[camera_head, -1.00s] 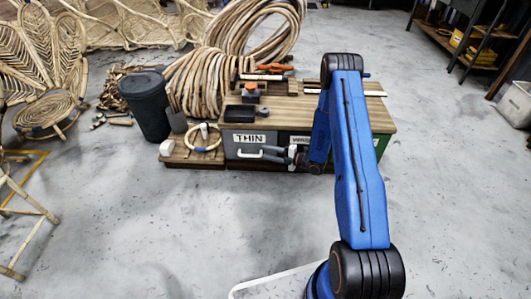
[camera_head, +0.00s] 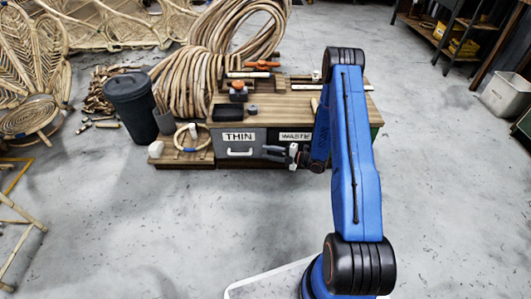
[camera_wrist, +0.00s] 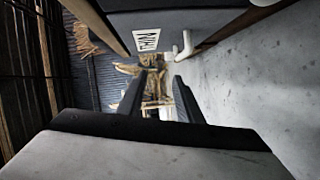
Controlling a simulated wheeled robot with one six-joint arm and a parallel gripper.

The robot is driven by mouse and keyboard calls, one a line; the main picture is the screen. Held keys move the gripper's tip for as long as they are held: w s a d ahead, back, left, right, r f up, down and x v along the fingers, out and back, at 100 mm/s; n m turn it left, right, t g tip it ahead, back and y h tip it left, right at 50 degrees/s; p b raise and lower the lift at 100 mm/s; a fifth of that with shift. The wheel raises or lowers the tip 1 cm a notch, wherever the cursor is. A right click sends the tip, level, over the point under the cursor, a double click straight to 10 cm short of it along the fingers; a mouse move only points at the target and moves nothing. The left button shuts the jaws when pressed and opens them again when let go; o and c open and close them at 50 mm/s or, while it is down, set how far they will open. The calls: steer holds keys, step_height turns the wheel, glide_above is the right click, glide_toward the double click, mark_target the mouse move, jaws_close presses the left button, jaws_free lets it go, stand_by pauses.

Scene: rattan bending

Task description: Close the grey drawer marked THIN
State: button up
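The grey drawer marked THIN (camera_head: 221,146) is in the left part of the workbench front, with a white label and a pale handle (camera_head: 239,153). Its front looks about level with the WASTE front beside it; I cannot tell whether a small gap remains. My gripper (camera_head: 267,152) is just right of the handle, apart from it, its two fingers spread and empty. In the wrist view, the fingers (camera_wrist: 158,88) are spread with nothing between them. The THIN label (camera_wrist: 147,40) and handle (camera_wrist: 183,45) show above them.
A WASTE front (camera_head: 295,137) is right of the drawer, partly behind my arm. On the bench top are a black tray (camera_head: 235,111) and tools. A low board with a cane coil (camera_head: 193,138) and a dark bin (camera_head: 132,104) stand left. The floor in front is clear.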

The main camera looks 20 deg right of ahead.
steer(key=shift+v, duration=1.65)
